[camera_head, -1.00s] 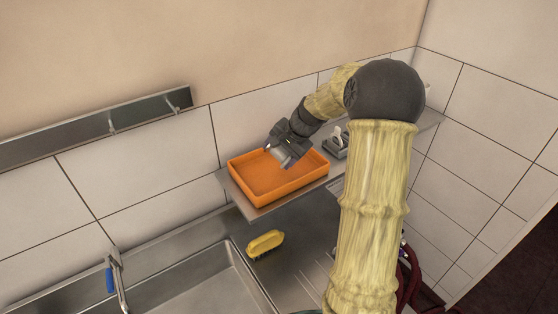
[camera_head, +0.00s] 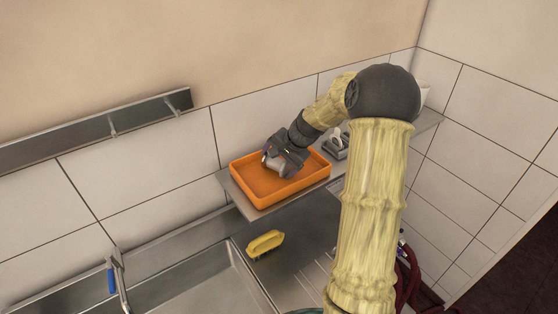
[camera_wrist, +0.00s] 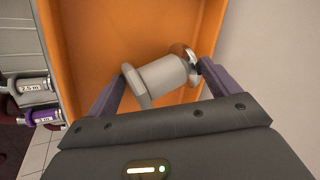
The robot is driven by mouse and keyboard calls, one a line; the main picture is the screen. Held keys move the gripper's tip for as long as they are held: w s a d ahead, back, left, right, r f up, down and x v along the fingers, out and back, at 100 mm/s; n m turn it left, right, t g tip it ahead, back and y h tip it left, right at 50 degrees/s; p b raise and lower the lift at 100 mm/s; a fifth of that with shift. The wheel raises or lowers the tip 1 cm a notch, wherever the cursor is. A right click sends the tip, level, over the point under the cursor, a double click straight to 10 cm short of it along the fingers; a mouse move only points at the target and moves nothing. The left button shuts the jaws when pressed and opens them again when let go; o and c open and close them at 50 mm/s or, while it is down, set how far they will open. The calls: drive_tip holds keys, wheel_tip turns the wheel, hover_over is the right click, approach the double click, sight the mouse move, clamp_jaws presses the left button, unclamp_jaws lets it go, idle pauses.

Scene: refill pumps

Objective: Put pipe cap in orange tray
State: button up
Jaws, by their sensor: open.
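The pipe cap (camera_head: 275,164) is a pale grey-white, flanged cylinder with a shiny metal end. It lies on its side within the orange tray (camera_head: 262,194), and in the wrist view the cap (camera_wrist: 163,76) is seen against the tray's orange floor (camera_wrist: 130,30). My gripper (camera_head: 278,160) is down inside the tray. Its two fingers are open on either side of the cap, close to its ends, as the wrist view of the gripper (camera_wrist: 164,74) shows. Whether a fingertip still touches the cap is hard to tell.
The tray stands on a metal wall shelf (camera_head: 255,213). A grey fixture (camera_head: 336,147) is right of it, and a white cup (camera_head: 424,92) stands farther right. Below are a yellow brush (camera_head: 265,242) and a sink (camera_head: 205,285). Labelled cylinders (camera_wrist: 32,86) show beside the tray.

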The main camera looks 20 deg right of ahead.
drive_tip(key=shift+s+f, duration=0.2)
drive_tip(key=b+v, duration=0.3)
drive_tip(key=v, duration=0.9)
drive_tip(key=shift+w+r, duration=0.15)
drive_tip(key=shift+r, duration=0.05)
drive_tip(key=shift+f, duration=0.1)
drive_tip(key=s+a+f+n+g+h, duration=0.1)
drive_tip(key=s+a+f+n, duration=0.4)
drive_tip(key=s, duration=0.5)
drive_tip(key=s+a+f+n+g+h, duration=0.1)
drive_tip(key=s+a+f+n+h, duration=0.1)
drive_tip(key=s+a+f+n, duration=0.4)
drive_tip(key=s+a, duration=0.4)
drive_tip(key=shift+a+f, duration=0.25)
drive_tip(key=shift+w, duration=0.1)
